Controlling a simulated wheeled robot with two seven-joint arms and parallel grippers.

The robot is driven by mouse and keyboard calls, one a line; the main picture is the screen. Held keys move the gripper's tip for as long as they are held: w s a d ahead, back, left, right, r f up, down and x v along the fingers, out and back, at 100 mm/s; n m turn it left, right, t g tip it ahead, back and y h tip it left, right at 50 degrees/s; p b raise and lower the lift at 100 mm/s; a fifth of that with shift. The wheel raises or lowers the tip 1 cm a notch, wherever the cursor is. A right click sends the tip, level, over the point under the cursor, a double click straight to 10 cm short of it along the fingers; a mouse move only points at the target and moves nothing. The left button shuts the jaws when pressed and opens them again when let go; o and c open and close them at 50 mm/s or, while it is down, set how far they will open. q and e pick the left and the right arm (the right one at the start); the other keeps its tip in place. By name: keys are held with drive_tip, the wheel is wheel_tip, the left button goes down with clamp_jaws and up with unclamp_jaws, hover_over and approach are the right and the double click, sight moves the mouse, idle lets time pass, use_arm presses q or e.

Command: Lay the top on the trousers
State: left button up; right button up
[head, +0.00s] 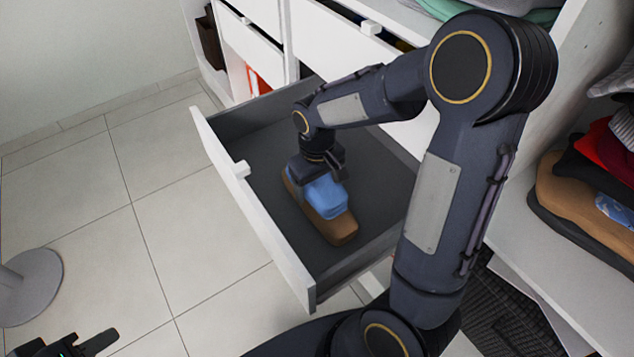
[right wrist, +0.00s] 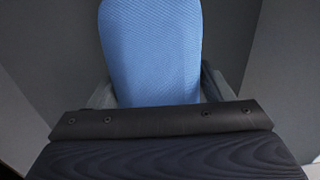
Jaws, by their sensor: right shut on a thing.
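The blue folded top (head: 324,194) is in the open drawer, over the brown folded trousers (head: 342,230). The trousers show along its left side and beyond its near end. I cannot tell whether the top rests fully on them. My right gripper (head: 335,172) is shut on the far end of the top. In the right wrist view the blue top (right wrist: 152,50) stretches out from between the fingers, and the trousers are hidden. My left gripper (head: 88,345) shows only partly at the bottom left, away from the drawer; its opening is unclear.
The pulled-out drawer (head: 262,232) has a white front and dark inside, with bare floor around the clothes. Shelves at the right hold folded clothes (head: 585,190). Other drawers (head: 250,45) are above and behind. A round grey base (head: 30,285) stands on the tiles at left.

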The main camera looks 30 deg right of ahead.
drive_tip(key=shift+f, duration=0.15)
drive_tip(key=o, duration=1.1)
drive_tip(key=shift+c, duration=0.4)
wheel_tip(320, 180, up, 9)
drive_tip(key=p, duration=0.7)
drive_tip(key=shift+p, duration=0.4)
